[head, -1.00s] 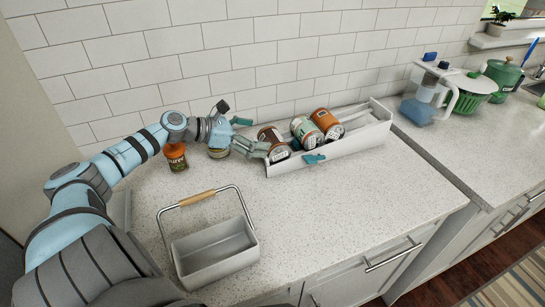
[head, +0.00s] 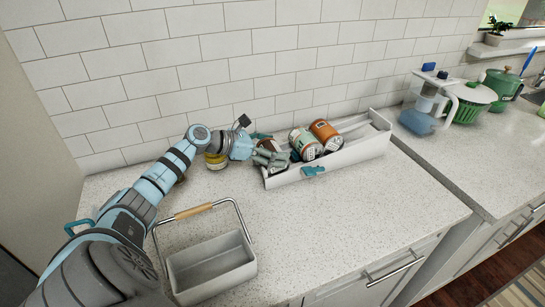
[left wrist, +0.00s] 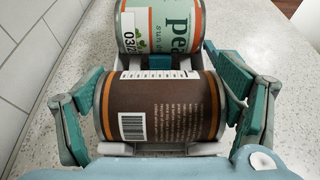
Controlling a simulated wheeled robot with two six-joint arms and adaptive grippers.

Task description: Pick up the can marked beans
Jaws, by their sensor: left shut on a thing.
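A brown can with orange bands (left wrist: 160,105) lies on its side in the front end of a white sloped rack (head: 345,158). Its barcode side faces the left wrist camera, and no name can be read on it. My left gripper (head: 271,157) is shut on this can, with teal-padded fingers on both its ends in the left wrist view. My right gripper is not in view.
An orange-brown can (head: 326,134) lies further up the rack. A yellow-labelled can (head: 215,161) stands by my left arm. A grey basket (head: 211,267) with a raised wooden handle stands in front. The counter right of the basket is clear.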

